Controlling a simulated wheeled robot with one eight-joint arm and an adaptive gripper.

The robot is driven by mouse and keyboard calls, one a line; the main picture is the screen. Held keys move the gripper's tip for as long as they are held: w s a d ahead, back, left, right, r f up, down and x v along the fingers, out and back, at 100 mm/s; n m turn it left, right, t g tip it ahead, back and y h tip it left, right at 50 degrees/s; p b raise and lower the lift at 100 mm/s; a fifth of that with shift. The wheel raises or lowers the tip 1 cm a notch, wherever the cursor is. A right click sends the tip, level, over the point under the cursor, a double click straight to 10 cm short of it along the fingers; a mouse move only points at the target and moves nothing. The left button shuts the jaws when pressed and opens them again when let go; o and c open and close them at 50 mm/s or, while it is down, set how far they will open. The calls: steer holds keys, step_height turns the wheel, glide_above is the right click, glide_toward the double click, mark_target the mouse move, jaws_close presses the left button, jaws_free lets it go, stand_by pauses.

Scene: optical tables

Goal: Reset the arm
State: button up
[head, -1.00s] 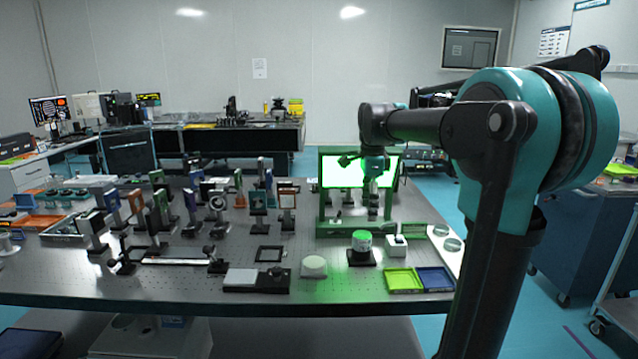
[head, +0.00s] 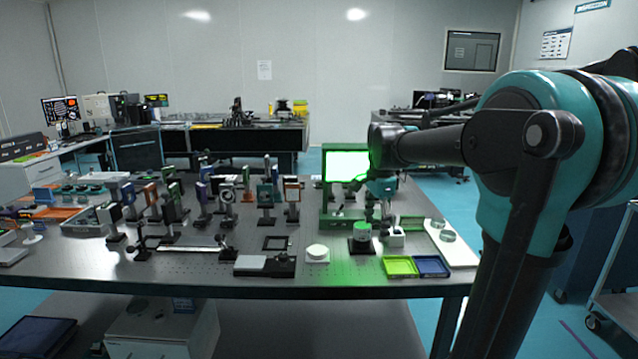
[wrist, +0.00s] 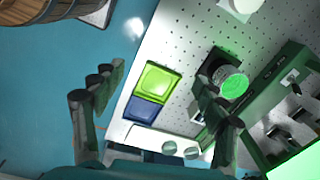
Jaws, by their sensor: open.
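My arm reaches from the right over the optical table (head: 330,282) in the head view. My gripper (head: 376,212) hangs above and behind the green-topped jar (head: 362,231), in front of the green-framed glowing screen (head: 329,188). In the wrist view my gripper (wrist: 160,80) is open, with its two fingers wide apart and nothing between them. The right finger overlaps the dark base under the jar (wrist: 234,82) in the picture; I cannot tell the exact gap.
A yellow-green tray (head: 399,266) and a blue tray (head: 432,266) lie at the table's front right. A white plate with glass dishes (head: 443,234) is beside them. Several upright optical mounts crowd the left and middle. A wooden barrel (wrist: 40,8) shows in the wrist view.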

steer(key=s+d+f+n+t, duration=0.1)
steer(key=s+f+n, duration=0.6)
steer(key=s+f, duration=0.2)
steer(key=s+d+f+n+t, duration=0.2)
steer(key=s+f+n, duration=0.6)
steer(key=s+f, duration=0.2)
step_height(320, 180, down, 2)
steer(key=shift+s+d+f+t, duration=0.1)
steer(key=shift+s+d+t, duration=0.05)
steer(key=shift+s+t, duration=0.15)
stand_by(1.3)
